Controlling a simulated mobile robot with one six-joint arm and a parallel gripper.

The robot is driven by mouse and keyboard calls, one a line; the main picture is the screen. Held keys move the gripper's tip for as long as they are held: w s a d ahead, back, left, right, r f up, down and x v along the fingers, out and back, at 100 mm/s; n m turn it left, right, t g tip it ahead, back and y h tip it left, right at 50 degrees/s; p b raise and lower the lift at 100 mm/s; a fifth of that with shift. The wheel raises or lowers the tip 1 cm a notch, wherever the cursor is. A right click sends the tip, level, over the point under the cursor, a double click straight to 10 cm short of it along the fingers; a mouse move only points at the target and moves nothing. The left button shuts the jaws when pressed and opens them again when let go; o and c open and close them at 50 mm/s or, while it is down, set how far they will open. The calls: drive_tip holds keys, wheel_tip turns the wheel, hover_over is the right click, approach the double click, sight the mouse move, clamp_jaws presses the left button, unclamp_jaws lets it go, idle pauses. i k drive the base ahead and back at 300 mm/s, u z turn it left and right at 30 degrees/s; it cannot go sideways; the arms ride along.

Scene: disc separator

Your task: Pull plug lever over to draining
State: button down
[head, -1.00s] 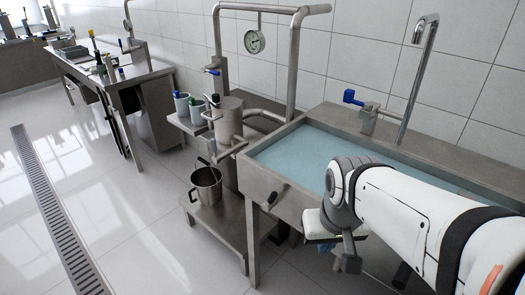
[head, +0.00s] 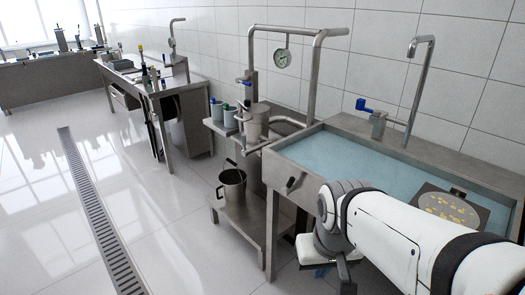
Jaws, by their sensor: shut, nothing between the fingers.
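A small dark lever (head: 291,183) sticks out from the front of the sink near its left corner; it looks like the plug lever, tilted. The steel sink (head: 284,168) holds blue-tinted water (head: 345,160). The plug itself is not visible. My gripper (head: 343,272) hangs below my white arm in front of the sink, right of and below the lever and apart from it. It is shut and empty; its fingertips are small and partly hidden in this view.
A blue-handled tap (head: 376,116) stands at the sink's back edge. A round plate with yellow bits (head: 447,208) is at the sink's right. A steel pot (head: 232,187) sits on a low shelf at left. The floor left of it is clear.

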sight(285, 192)
drive_tip(key=z, duration=0.05)
drive_tip(key=i, duration=1)
drive_tip(key=u, duration=0.05)
